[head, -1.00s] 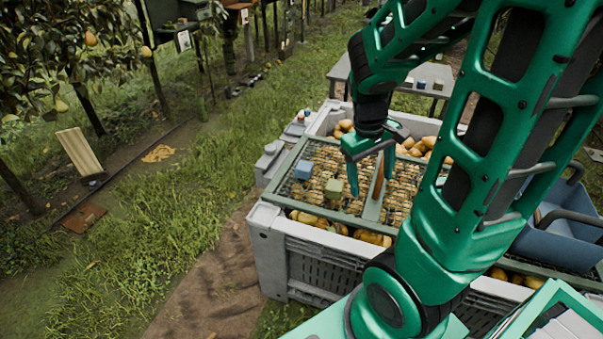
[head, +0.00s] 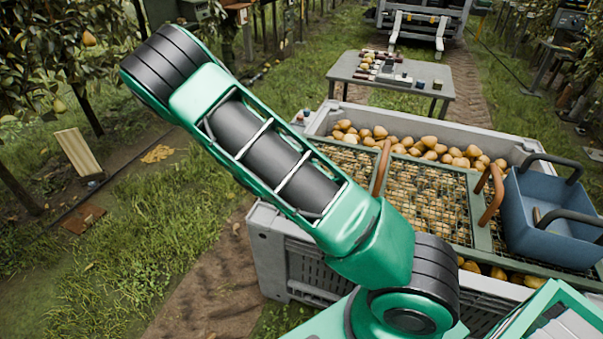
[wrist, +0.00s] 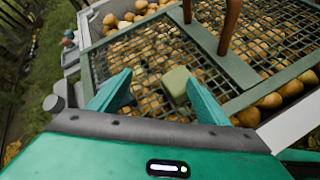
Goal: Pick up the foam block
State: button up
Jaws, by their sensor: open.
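In the wrist view a pale yellow-green block (wrist: 177,84), which appears to be the foam block, lies on the wire-mesh lid (wrist: 150,55) over the pears. My gripper (wrist: 159,78) is open, its two teal fingers pointing toward the mesh. The block shows between the fingers, close to the right one, whose tip overlaps its edge. I cannot tell whether they touch. Nothing is held. In the head view my arm hides the gripper and the block.
The mesh lid's green frame and upright brown handles (head: 382,168) stand beside the work area. A blue bin (head: 548,215) sits at the right of the crate (head: 280,240). A grey table (head: 430,72) with small items stands behind. Grass lies left.

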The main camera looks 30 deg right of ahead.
jog(key=w+a+f+n+t, duration=0.1)
jog(key=w+n, duration=0.1)
jog(key=w+a+f+n+t, duration=0.1)
jog(key=w+a+n+t, duration=0.1)
jog(key=n, duration=0.1)
jog(key=w+a+f+n+t, duration=0.1)
jog(key=w+a+n, duration=0.1)
jog(key=n, duration=0.1)
jog(key=shift+w+f, duration=0.2)
jog(key=shift+w, duration=0.15)
jog(key=x, duration=0.5)
jog(key=shift+w, duration=0.2)
jog(key=shift+t, duration=0.3)
jog(key=shift+w+a+x, duration=0.15)
jog(key=shift+x, duration=1.25)
jog(key=shift+w+a+x, duration=0.1)
jog(key=shift+w+x, duration=0.1)
jog(key=shift+x, duration=1.15)
jog(key=shift+c, duration=0.6)
jog(key=c, duration=1)
